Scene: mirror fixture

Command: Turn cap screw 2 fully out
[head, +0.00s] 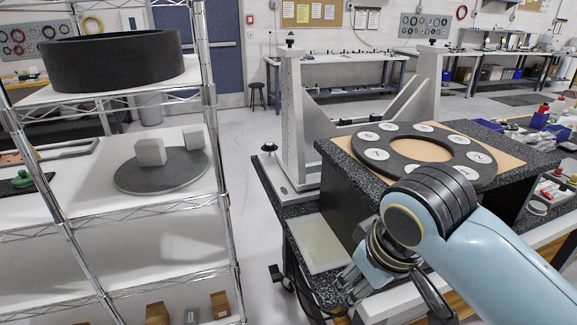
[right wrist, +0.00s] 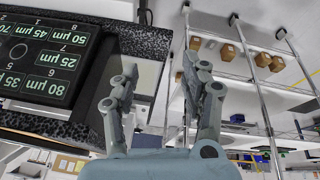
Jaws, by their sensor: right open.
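No cap screw can be told apart as number 2. The metal fixture (head: 293,115) stands left of centre in the head view, with two uprights and a small dark knob on top of each. A black ring (head: 474,176) with several white numbered discs lies flat on a speckled granite block (head: 350,190). My right gripper (head: 348,284) is in front of the block, low in the head view, below the ring. In the right wrist view its two fingers (right wrist: 158,72) are apart, with nothing between them. My left gripper is not in view.
A wire shelf (head: 100,215) on the left holds a dark round drum (head: 112,65) and a grey disc (head: 150,177) with two blocks. A dark panel with micrometre labels (right wrist: 40,60) shows in the wrist view. Bins and small parts (head: 545,125) crowd the right. Floor is clear between shelf and fixture.

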